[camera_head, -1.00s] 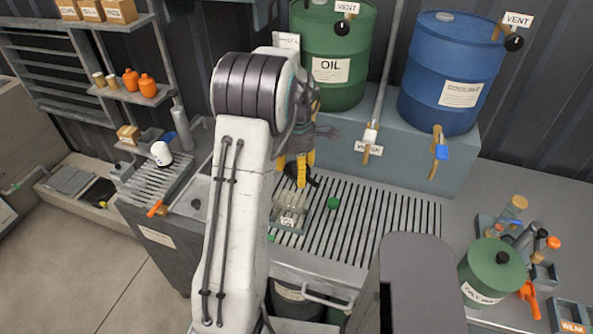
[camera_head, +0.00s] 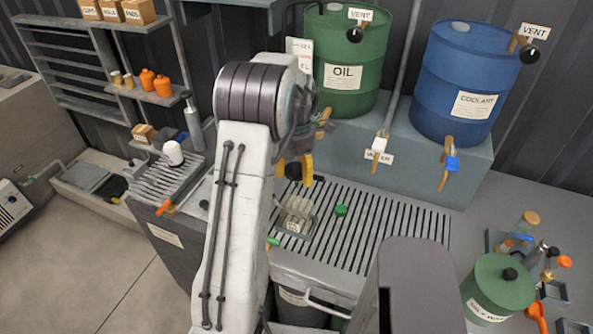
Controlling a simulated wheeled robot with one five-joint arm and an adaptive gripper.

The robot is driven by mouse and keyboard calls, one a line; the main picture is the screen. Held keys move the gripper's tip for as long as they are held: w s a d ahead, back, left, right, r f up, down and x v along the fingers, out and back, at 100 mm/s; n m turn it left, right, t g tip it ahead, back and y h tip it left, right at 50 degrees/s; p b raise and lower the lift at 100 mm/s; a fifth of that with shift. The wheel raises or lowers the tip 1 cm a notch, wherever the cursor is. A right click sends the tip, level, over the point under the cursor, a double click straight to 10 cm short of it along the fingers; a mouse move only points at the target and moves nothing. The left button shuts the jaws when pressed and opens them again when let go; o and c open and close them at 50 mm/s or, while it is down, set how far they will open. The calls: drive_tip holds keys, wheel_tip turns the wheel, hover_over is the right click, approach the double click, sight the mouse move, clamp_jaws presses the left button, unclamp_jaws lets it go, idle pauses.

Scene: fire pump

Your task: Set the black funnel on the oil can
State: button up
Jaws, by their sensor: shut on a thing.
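My gripper (camera_head: 301,168), with yellow fingertips, is above the left part of the slatted bench top, just right of my arm. It is shut on a dark object, seen as a small black shape (camera_head: 293,171) beside the fingers. This fits the black funnel, but its outline is mostly hidden by the gripper. I cannot clearly make out the oil can. A small green part (camera_head: 273,241) shows at the right edge of my arm, and the rest of it is hidden.
A tray of clear vials (camera_head: 297,216) and a green cap (camera_head: 341,210) are on the slatted top (camera_head: 395,228). The green OIL drum (camera_head: 343,55) and blue COOLANT drum (camera_head: 462,80) stand behind. A green lidded can (camera_head: 497,292) stands at right. The slats right of the cap are clear.

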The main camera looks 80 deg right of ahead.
sight(297, 170)
drive_tip(key=shift+f, duration=0.1)
drive_tip(key=shift+f+b, duration=1.85)
drive_tip(key=shift+f, duration=0.95)
drive_tip(key=shift+f+b, duration=0.55)
drive_tip(key=shift+f, duration=0.05)
drive_tip(key=o, duration=0.8)
drive_tip(key=shift+r+p, duration=2.15)
drive_tip(key=shift+r, duration=0.7)
drive_tip(key=shift+r+p, duration=0.3)
drive_tip(key=shift+r, duration=2.35)
